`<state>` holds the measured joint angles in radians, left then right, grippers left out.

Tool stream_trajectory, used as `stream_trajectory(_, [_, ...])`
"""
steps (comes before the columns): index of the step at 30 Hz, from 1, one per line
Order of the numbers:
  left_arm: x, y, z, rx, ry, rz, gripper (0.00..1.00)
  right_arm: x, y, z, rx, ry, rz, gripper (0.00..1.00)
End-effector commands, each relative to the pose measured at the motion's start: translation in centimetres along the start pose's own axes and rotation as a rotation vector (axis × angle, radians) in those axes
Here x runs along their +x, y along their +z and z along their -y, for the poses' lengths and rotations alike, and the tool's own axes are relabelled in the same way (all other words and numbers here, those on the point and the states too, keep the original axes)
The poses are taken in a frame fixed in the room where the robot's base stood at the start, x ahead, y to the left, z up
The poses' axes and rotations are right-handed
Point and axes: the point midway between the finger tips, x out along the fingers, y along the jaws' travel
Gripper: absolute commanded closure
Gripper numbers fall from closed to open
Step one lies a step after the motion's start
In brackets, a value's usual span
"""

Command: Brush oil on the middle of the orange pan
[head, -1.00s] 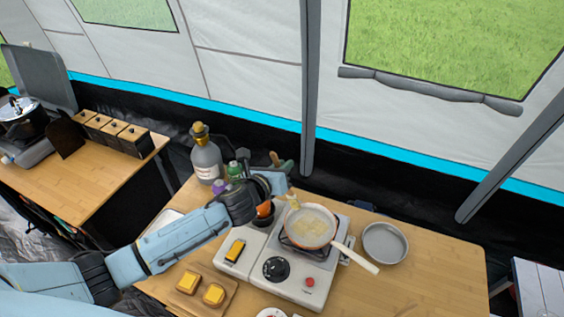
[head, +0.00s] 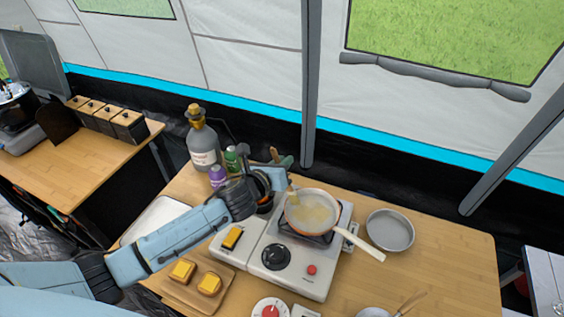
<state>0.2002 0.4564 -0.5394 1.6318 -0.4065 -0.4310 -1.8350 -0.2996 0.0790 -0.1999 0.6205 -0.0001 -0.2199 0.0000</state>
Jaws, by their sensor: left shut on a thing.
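The orange pan (head: 322,213) sits on the stove, with a pale inside and a cream handle pointing to the lower right. A yellowish patch shows in its middle. My left gripper (head: 282,182) is shut on a small brush (head: 292,195), whose pale yellow bristle end hangs down at the pan's upper left rim. I cannot tell whether the bristles touch the pan. The brush's upper part is hidden by the gripper. A dark bowl below the gripper is mostly hidden. My right gripper is not in view.
The white stove (head: 290,283) has a black knob and a red button. A large grey bottle (head: 203,145) and smaller green and purple bottles stand behind my left arm. A grey round dish (head: 390,230) lies right of the pan. A board (head: 190,297) with yellow-topped pieces is front left.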

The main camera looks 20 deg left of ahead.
Motion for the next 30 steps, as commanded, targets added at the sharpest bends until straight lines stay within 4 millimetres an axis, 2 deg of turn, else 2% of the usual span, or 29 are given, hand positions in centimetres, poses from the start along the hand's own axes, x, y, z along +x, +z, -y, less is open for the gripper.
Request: stream_trajectory(30, [0.4, -1.3, -0.5, -0.001, 0.000, 0.000, 1.00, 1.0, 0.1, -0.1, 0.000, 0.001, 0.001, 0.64])
